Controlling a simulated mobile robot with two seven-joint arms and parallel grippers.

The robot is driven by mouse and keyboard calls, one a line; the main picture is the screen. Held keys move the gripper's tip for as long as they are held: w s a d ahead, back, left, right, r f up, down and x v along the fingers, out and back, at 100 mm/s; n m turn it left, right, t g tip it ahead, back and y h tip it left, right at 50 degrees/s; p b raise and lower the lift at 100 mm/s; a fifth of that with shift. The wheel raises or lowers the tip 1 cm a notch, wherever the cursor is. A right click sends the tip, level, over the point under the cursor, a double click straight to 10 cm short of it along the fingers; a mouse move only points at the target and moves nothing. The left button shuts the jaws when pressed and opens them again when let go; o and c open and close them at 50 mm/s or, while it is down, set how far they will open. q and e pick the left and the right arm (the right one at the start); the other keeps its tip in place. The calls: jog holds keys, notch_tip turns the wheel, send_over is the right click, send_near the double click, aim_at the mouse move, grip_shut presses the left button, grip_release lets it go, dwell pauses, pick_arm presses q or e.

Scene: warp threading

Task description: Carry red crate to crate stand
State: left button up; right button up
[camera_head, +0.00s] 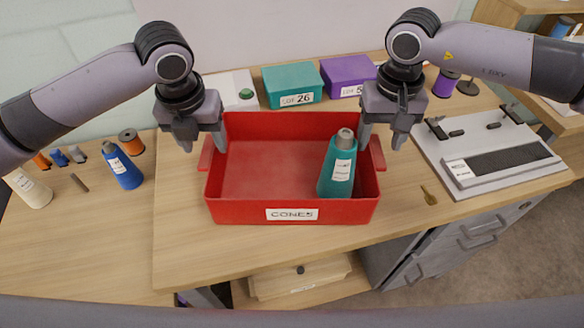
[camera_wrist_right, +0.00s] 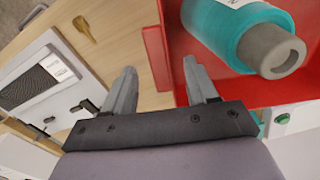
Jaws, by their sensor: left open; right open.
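The red crate (camera_head: 292,216), labelled CONES, sits on the wooden table and holds a teal cone (camera_head: 338,168) at its right side. My left gripper (camera_head: 203,143) is open above the crate's left handle (camera_head: 206,158), with its fingers on either side of it. My right gripper (camera_head: 382,142) is open at the right handle (camera_head: 377,154). In the right wrist view the red handle (camera_wrist_right: 156,58) lies between the open fingers (camera_wrist_right: 160,82), and the teal cone (camera_wrist_right: 235,35) shows inside the crate. Contact cannot be told. I cannot identify the crate stand.
Teal (camera_head: 291,80) and purple (camera_head: 348,73) boxes stand behind the crate. A grey device (camera_head: 487,150) is at right, with a small brass item (camera_head: 429,196) nearby. A blue cone (camera_head: 122,168) and spools stand at left. The table in front of the crate is clear.

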aim_at(208, 150)
pick_arm(q)
jog(key=shift+w+f, duration=0.15)
jog(key=shift+f, duration=0.8)
jog(key=shift+w+f, duration=0.15)
jog(key=shift+f, duration=0.8)
pick_arm(e)
jog(key=shift+f, duration=1.95)
pick_arm(q)
grip_shut()
pick_arm(e)
grip_shut()
jog(key=shift+r, duration=0.1)
